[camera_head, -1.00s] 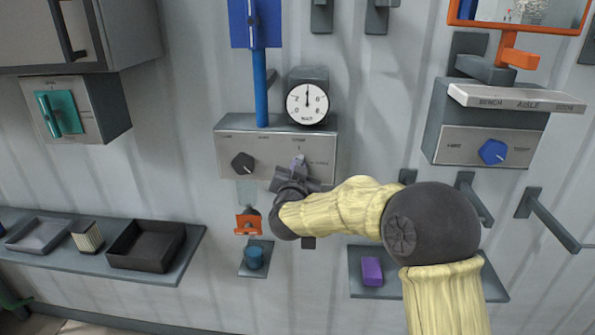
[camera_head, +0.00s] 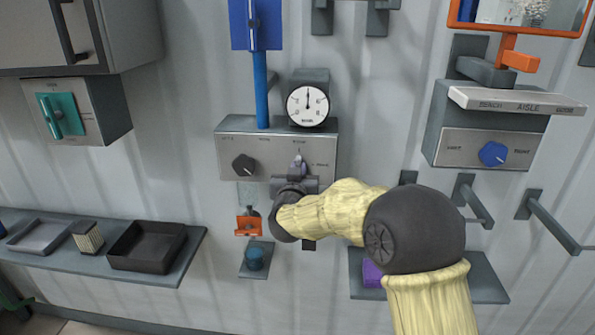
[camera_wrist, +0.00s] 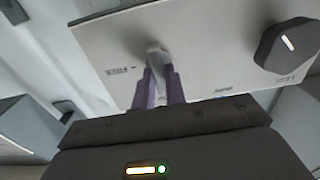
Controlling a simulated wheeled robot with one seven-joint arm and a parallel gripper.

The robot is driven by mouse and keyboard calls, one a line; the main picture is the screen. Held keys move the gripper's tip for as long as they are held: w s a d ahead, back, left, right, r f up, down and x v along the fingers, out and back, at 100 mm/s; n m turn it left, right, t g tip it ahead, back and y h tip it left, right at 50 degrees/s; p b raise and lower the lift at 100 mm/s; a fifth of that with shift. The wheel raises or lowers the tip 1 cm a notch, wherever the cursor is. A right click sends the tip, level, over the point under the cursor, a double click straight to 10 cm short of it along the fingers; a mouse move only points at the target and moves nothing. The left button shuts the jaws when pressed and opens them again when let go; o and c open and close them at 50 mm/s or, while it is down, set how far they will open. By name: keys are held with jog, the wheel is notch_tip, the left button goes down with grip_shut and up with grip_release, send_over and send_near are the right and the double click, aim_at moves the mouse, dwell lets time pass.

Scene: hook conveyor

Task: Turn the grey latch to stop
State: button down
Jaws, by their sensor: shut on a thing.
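The grey latch (camera_wrist: 156,54) is a small light piece on the front of a metal control panel (camera_head: 230,155). In the wrist view the two purple fingers of my gripper (camera_wrist: 158,82) are shut on it from both sides. In the head view my gripper (camera_head: 298,170) is at the right part of the panel, with the fingers pointing up and mostly hiding the latch. Small labels are printed around the latch, too blurred to read surely. The latch's exact angle is hard to tell.
A black knob (camera_head: 243,163) is left of the latch, and a dial gauge (camera_head: 308,104) stands above. A box with a blue knob (camera_head: 492,153) is at right.

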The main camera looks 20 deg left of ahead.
jog(key=c, duration=1.4)
grip_release()
jog(key=shift+w, duration=0.1)
jog(key=shift+c, duration=0.2)
jog(key=shift+s, duration=0.2)
jog(key=b+v, duration=0.6)
jog(key=v, duration=1.1)
jog(key=shift+b, duration=0.4)
jog(key=shift+f, duration=0.1)
